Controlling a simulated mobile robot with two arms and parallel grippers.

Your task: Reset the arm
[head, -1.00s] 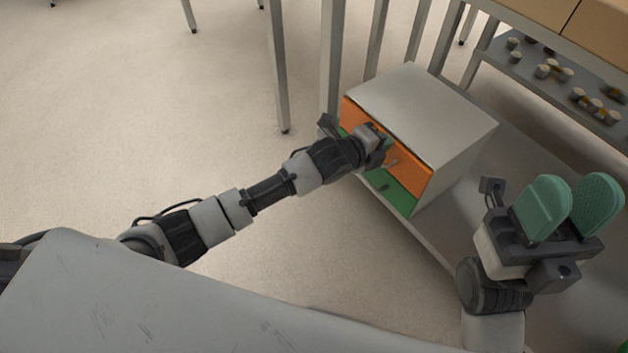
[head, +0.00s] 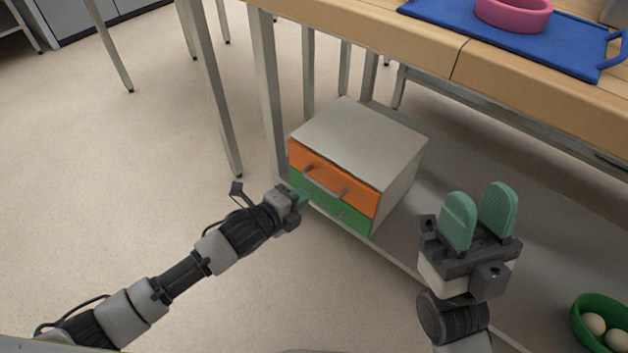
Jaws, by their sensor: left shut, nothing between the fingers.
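My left gripper (head: 301,197) is at the front left of a small grey drawer cabinet, in front of its lower left corner. Its fingers are small in view and shut with nothing held. The cabinet (head: 364,140) stands on the lower shelf. Its orange upper drawer (head: 335,183) and green lower drawer (head: 345,213) both look closed. The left gripper hides part of the green drawer's left end. My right gripper (head: 478,217) is at the right, pointing up, with its two green fingers apart and nothing between them.
The metal lower shelf (head: 505,200) runs under a wooden table (head: 395,50). A blue mat (head: 440,24) with a pink ring-shaped dish (head: 512,12) is on top. A green bowl (head: 580,322) with pale round items is at the lower right. Table legs stand behind the cabinet; the floor at left is clear.

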